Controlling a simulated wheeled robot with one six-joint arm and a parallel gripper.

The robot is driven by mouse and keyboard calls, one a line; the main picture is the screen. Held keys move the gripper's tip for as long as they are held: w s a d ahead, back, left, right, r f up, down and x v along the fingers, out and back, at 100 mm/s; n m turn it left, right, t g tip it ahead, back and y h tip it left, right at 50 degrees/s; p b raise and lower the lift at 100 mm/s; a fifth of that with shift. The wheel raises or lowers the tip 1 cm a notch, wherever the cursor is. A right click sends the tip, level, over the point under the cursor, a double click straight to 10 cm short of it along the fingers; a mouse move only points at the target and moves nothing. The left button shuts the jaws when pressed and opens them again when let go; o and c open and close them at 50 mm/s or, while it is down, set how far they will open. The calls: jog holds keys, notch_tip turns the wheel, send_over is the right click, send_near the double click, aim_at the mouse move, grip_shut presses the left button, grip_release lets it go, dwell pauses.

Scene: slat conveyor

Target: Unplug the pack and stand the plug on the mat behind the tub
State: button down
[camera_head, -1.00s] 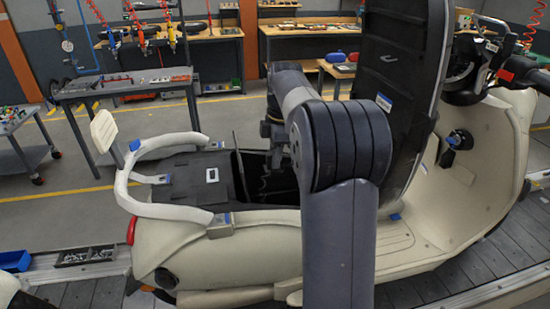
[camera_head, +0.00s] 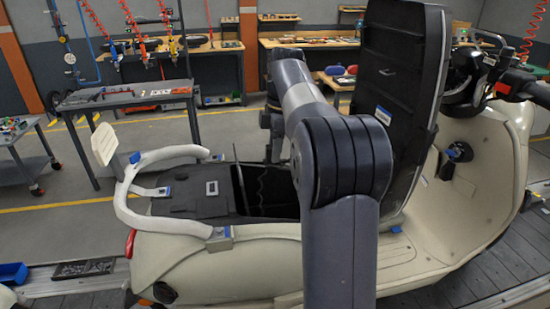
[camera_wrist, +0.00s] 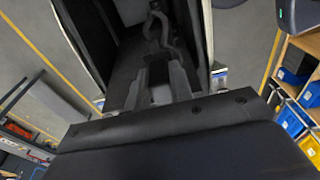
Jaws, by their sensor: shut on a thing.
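My gripper (camera_wrist: 160,82) is seen from behind in the wrist view, its fingers dark and partly lost against the tub. It is shut on a small dark thing that I take to be the plug; its outline is unclear. A grey cable (camera_wrist: 158,25) runs in the dark open tub beyond the fingers. In the head view the tub (camera_head: 278,192) lies open under the raised seat, and my arm hides its right part and the gripper's tips. A dark deck (camera_head: 180,199) lies behind the tub, with a small pale-framed piece on it. The pack cannot be made out.
The raised seat (camera_head: 400,85) stands close to the right of my arm. A thin upright panel (camera_head: 239,178) rises at the tub's rear edge. A white grab rail (camera_head: 135,208) loops around the rear deck. The cream scooter body (camera_head: 240,262) stands on the slat conveyor.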

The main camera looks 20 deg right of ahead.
jog(key=shift+r, duration=2.4)
jog(key=a, duration=1.6)
jog(key=shift+w+a, duration=0.3)
jog(key=shift+a, duration=0.1)
jog(key=shift+f+b, duration=2.95)
jog(key=shift+f, duration=2.1)
jog(key=shift+f+b, duration=0.65)
jog(key=shift+f, duration=0.5)
jog(key=c, duration=1.2)
grip_release()
jog(key=shift+o, duration=0.2)
notch_tip(320, 180, up, 11)
jog(key=d+p, duration=0.1)
jog(key=shift+s+d, duration=0.15)
jog(key=shift+d, duration=0.05)
